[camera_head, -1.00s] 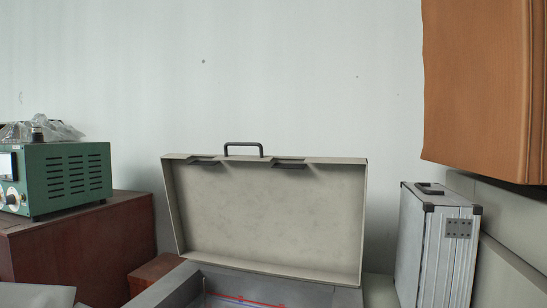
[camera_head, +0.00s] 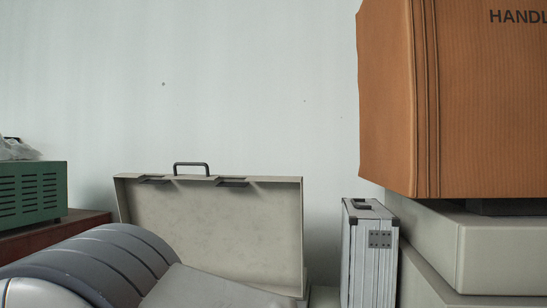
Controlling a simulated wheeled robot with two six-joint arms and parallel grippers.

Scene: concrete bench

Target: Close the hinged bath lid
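The bath lid (camera_head: 225,225) is a beige-grey shallow panel with raised edges. It stands open and upright against the pale wall, with a dark handle (camera_head: 191,165) on its top edge and two dark slots just below. My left arm's grey links fill the lower left and cover the lower left part of the lid. The bath body below the lid is hidden. Neither gripper shows in the head view.
A large orange-brown box (camera_head: 440,100) rests on pale grey cases (camera_head: 500,255) at the right. A silver ribbed case (camera_head: 362,255) with a handle stands right of the lid. A green vented device (camera_head: 32,193) sits on a dark red-brown box (camera_head: 88,217) at the left.

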